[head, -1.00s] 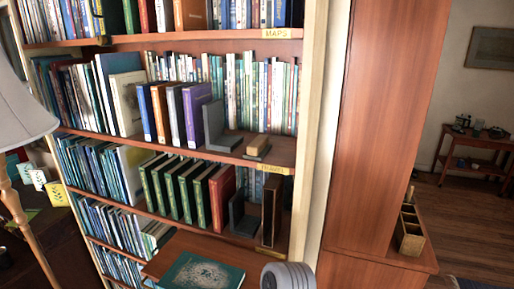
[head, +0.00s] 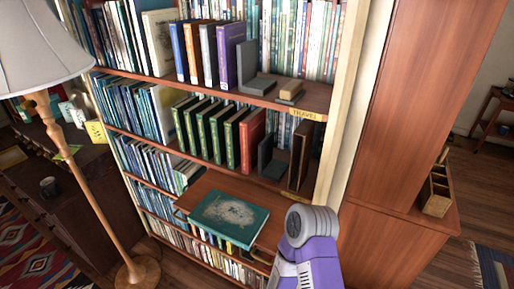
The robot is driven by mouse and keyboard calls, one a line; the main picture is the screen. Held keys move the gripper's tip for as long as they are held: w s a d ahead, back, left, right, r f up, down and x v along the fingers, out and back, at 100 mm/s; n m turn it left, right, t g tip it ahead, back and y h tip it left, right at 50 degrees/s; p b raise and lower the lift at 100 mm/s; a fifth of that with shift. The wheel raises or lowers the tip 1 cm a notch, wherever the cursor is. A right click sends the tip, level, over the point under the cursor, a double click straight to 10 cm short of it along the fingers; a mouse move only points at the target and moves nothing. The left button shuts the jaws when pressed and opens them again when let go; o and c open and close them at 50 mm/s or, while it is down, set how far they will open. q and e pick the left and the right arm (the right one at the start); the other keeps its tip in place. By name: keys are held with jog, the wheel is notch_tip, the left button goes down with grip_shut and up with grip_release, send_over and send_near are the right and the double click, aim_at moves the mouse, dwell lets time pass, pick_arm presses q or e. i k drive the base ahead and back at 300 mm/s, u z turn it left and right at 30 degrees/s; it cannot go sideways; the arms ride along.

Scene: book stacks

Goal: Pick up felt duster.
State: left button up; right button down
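The felt duster (head: 290,92), a small block with a tan wooden top and a dark grey underside, lies on the shelf marked TRAVEL. It is near the shelf's front edge at its right end, just right of a grey L-shaped bookend (head: 252,75) and apart from its upright. Neither of my grippers shows in the head view. Only a purple and grey link of one of my arms shows at the bottom, well below the duster.
The shelf below holds green books, a red book (head: 252,140), another bookend and an upright brown wooden box (head: 299,155). A teal book (head: 230,217) lies on a pull-out board (head: 195,190). A floor lamp (head: 72,170) stands left; a wooden caddy (head: 437,190) sits right.

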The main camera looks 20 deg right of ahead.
aim_at(291, 93)
jog(key=k, duration=0.5)
jog(key=z, duration=0.95)
jog(key=i, duration=0.65)
jog(key=u, duration=0.05)
